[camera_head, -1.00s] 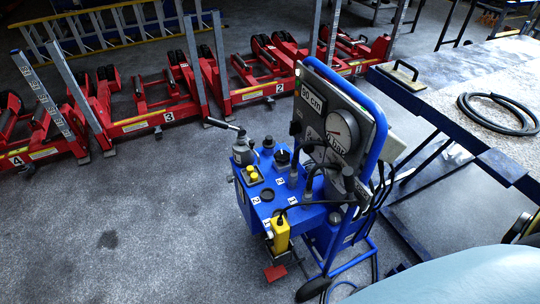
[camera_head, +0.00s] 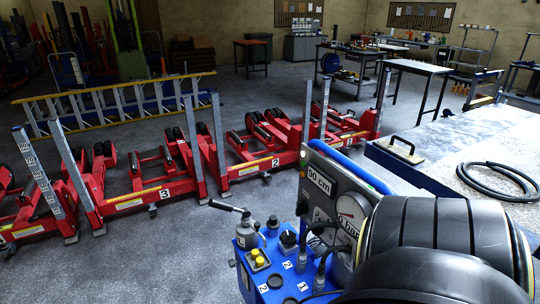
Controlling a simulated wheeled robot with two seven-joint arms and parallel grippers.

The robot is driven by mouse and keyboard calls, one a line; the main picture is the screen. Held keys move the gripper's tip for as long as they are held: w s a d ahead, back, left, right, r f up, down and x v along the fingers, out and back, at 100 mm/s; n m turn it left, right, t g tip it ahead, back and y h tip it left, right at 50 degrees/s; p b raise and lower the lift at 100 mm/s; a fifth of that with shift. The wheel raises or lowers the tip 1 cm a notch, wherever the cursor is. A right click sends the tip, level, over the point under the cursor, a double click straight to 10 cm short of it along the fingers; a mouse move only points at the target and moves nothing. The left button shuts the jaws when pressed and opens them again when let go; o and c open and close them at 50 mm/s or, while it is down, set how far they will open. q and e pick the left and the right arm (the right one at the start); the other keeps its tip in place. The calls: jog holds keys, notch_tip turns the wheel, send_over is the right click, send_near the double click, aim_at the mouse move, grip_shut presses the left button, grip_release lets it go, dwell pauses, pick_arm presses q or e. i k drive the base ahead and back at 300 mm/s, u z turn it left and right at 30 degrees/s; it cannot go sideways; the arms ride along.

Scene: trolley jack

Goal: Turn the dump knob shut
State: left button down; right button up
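The blue pump unit (camera_head: 250,268) stands at the bottom centre, its lower part cut off by the frame edge. On its top is a black round knob (camera_head: 288,239), with a smaller dark cap (camera_head: 273,226) to its left. I cannot tell from markings which one is the dump knob, or whether it is turned shut. Neither gripper is in view. A large black rounded part, probably my own arm, covers the unit's right side.
A grey gauge panel (camera_head: 322,208) with a "90 cm" sign rises behind the unit. Red numbered jacks (camera_head: 150,190) stand behind to the left. A table with a pale top (camera_head: 445,150) bearing a black hose (camera_head: 497,180) is at right. Floor left of the unit is clear.

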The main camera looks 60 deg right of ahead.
aim_at(288, 237)
jog(key=i, duration=2.9)
jog(key=z, duration=3.5)
jog(key=i, duration=0.45)
jog(key=u, duration=0.05)
